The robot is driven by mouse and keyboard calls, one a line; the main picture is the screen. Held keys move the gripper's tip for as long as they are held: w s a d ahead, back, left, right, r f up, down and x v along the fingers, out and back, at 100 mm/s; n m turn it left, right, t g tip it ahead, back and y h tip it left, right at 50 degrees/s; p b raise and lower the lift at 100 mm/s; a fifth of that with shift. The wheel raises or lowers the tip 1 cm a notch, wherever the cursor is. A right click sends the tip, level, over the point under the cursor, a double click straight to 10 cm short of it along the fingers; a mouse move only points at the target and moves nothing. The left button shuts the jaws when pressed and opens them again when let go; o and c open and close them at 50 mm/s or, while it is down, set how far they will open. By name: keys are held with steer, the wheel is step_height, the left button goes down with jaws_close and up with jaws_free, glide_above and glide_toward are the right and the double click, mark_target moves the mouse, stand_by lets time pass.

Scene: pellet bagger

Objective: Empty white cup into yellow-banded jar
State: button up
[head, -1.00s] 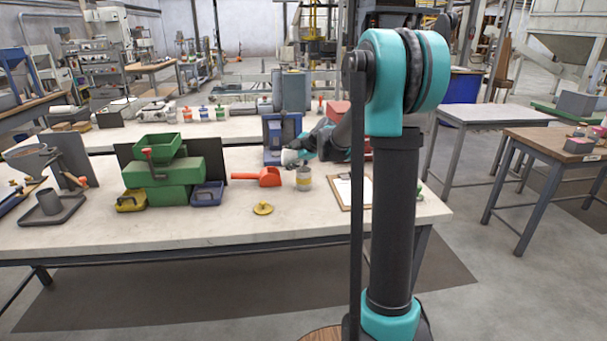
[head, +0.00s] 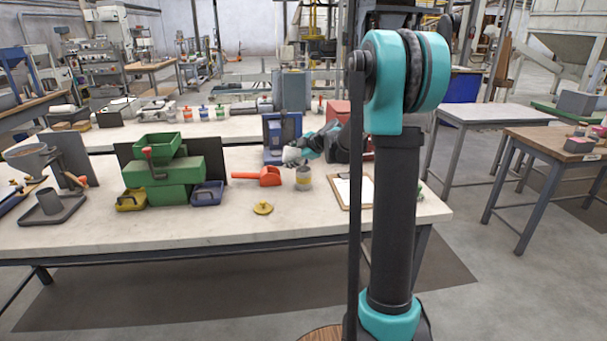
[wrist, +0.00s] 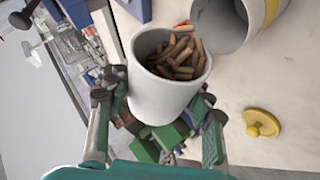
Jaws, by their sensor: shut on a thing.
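My gripper (wrist: 158,135) is shut on the white cup (wrist: 162,100), with one finger on each side of it. The cup holds brown pellets (wrist: 176,58) near its rim. In the head view the cup (head: 292,156) is held just above and left of the jar, apart from it. The yellow-banded jar (head: 304,179) stands open on the table; in the wrist view the jar (wrist: 232,28) shows beside the cup's rim, partly cut off. Its visible inside is bare grey; its bottom is hidden. A yellow lid (wrist: 261,123) lies on the table.
A red scoop (head: 262,177) lies just left of the jar and a clipboard (head: 350,191) just right. A green machine (head: 165,180) with yellow and blue trays stands further left. A blue device (head: 280,138) stands behind. The table's front is mostly clear.

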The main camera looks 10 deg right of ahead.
steer(key=shift+d+r+m+t+y+p, duration=0.2)
steer(key=shift+d+r+m+y, duration=0.15)
steer(key=shift+y, duration=0.35)
steer(key=shift+d+r+m+t+y+p, duration=0.2)
steer(key=shift+d+m+y, duration=0.2)
steer(key=shift+y, duration=0.3)
stand_by(1.9)
